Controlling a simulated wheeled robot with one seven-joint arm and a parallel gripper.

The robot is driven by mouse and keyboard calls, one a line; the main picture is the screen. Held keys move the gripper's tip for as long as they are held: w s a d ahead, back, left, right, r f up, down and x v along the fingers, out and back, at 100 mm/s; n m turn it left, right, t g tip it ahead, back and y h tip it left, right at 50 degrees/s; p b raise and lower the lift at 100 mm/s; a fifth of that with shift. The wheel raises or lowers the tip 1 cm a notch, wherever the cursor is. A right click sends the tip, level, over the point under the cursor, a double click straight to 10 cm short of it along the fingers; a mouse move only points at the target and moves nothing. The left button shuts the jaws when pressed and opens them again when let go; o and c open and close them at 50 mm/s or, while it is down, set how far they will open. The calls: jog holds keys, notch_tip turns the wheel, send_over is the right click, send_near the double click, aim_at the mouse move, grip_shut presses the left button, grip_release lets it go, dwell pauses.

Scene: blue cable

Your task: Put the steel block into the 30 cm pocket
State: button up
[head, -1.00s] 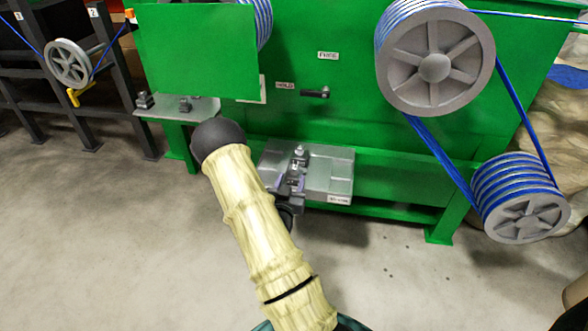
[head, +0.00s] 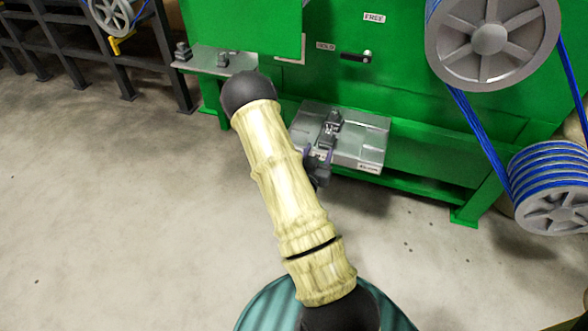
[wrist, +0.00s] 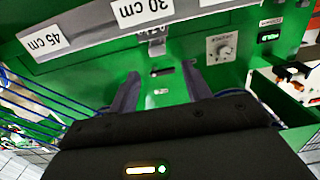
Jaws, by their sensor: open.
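My gripper (wrist: 160,73) is open in the wrist view, with two dark fingers apart and nothing visible between them. In the head view my gripper (head: 318,165) is partly hidden behind my own forearm, at the front edge of a grey tray (head: 365,128). A small grey metal piece (head: 334,120) stands on that tray, just beyond the gripper; I cannot tell for sure that it is the steel block. The wrist view shows a "30 cm" label (wrist: 142,10) on a grey strip beyond the fingers. A grey metal piece (wrist: 155,42) shows below it. The pocket's opening cannot be made out.
A green machine (head: 390,85) stands behind the tray, with a black lever (head: 355,57) and large cable wheels (head: 488,40) at right. A side shelf (head: 205,62) at left carries two small dark pieces. A "45 cm" label (wrist: 45,40) also shows. The floor at left is clear.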

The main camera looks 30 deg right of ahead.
jog(key=a+r+n+g+y, duration=0.35)
jog(key=a+y, duration=0.65)
jog(key=a, duration=0.6)
jog(key=s+a+r+n+g+y, duration=0.1)
jog(key=s+a+r+n+g, duration=0.1)
jog(key=s, duration=0.4)
jog(key=s+a+r+n+g+y, duration=0.2)
jog(key=s+a+r+n+g, duration=0.1)
jog(key=s+a, duration=0.3)
jog(key=shift+s+a+r+n, duration=0.2)
jog(key=shift+s+r+n, duration=0.25)
jog(key=shift+r+n, duration=0.25)
jog(key=shift+c, duration=0.4)
